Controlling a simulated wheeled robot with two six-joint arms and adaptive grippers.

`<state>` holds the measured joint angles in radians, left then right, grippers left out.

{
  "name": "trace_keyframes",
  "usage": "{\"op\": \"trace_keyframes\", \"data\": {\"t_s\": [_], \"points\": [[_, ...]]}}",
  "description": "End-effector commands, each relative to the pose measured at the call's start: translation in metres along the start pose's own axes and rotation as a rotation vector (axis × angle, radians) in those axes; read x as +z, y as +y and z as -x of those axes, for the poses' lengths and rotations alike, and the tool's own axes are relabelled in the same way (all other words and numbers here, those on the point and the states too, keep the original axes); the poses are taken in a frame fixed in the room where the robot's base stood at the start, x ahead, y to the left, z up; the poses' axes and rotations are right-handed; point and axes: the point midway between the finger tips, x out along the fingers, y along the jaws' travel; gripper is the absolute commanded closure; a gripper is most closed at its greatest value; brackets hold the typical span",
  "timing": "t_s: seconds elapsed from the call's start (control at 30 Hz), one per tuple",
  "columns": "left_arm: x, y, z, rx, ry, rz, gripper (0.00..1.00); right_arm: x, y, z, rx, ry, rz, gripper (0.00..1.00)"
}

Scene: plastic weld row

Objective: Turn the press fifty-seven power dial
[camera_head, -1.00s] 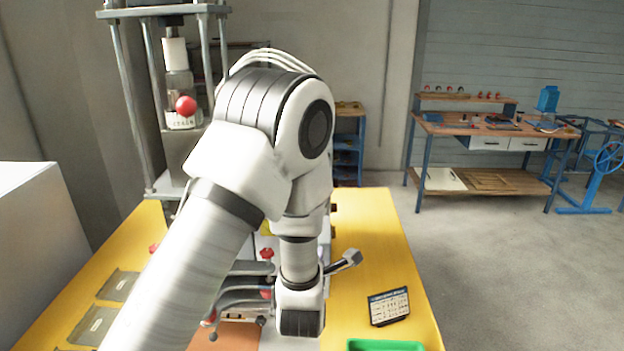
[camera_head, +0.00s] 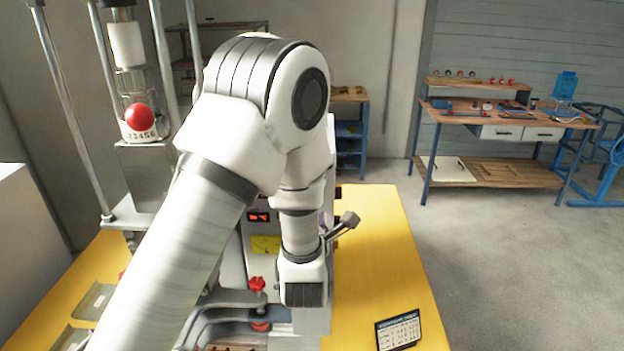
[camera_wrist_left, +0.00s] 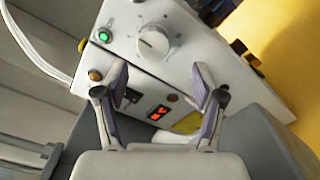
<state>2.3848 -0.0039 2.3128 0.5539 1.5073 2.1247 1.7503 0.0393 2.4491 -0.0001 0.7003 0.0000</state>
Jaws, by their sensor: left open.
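The power dial (camera_wrist_left: 155,42) is a round silver-white knob on the white control panel of the press. In the left wrist view it is near the top middle, with scale marks around it. My left gripper (camera_wrist_left: 160,72) is open, its two fingers apart and nothing between them. In this view the dial appears just beyond the fingertips; I see no contact. In the head view my left arm (camera_head: 205,235) hides the dial and the gripper. A lit red display (camera_head: 258,217) shows on the press front there. My right gripper is not in view.
A lit green button (camera_wrist_left: 104,35) is left of the dial. A red knob (camera_head: 257,284) sits low on the press. A small sign (camera_head: 398,331) stands on the yellow table (camera_head: 385,255). A tall press with a red ball (camera_head: 139,116) stands at left. The table's right side is mostly clear.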

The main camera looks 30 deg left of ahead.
Motion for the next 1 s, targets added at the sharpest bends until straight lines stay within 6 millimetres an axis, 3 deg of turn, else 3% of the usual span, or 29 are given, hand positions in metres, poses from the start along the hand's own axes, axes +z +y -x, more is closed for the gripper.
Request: {"op": "trace_keyframes", "data": {"t_s": [0.4,0.7,0.87,1.0], "points": [[0.002,0.003,-0.068,0.001,0.001,0.001,0.31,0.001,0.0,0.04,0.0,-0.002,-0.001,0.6],[0.0,0.001,-0.075,0.001,-0.001,-0.001,0.31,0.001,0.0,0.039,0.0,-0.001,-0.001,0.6],[0.0,0.001,-0.074,0.001,-0.001,0.0,0.88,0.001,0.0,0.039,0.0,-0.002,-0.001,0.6],[0.001,0.001,-0.075,0.002,-0.001,0.0,0.9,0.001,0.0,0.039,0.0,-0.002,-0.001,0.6]]}}
